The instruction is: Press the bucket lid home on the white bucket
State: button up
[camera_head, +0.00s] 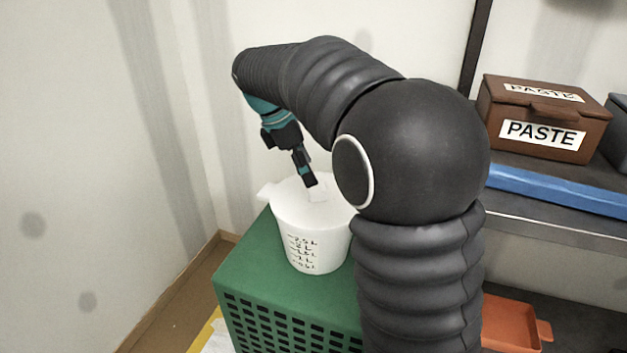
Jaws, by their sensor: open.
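The white bucket (317,250) stands upright on the green crate (262,262), with dark volume marks on its front. A white lid (292,203) appears to lie across its top, with a small pale block (318,193) near the middle. White on white, I cannot tell whether the lid is seated or slightly raised. My gripper (311,182) points down over the lid, its fingertips close to the block. It is open; I cannot tell whether it touches the block. My arm hides the right edge of the bucket and lid.
A white tab (265,191) sticks out left at the bucket's rim. A brown PASTE box (545,112) and a blue bar (560,191) sit on the shelf at right. An orange tray (512,322) is lower right.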

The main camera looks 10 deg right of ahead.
notch_tip(320, 180, up, 7)
send_over(290, 210)
jog(key=w+d, duration=0.2)
jog(key=w, duration=0.2)
jog(key=shift+s+a+f, duration=0.2)
jog(key=shift+s, duration=0.05)
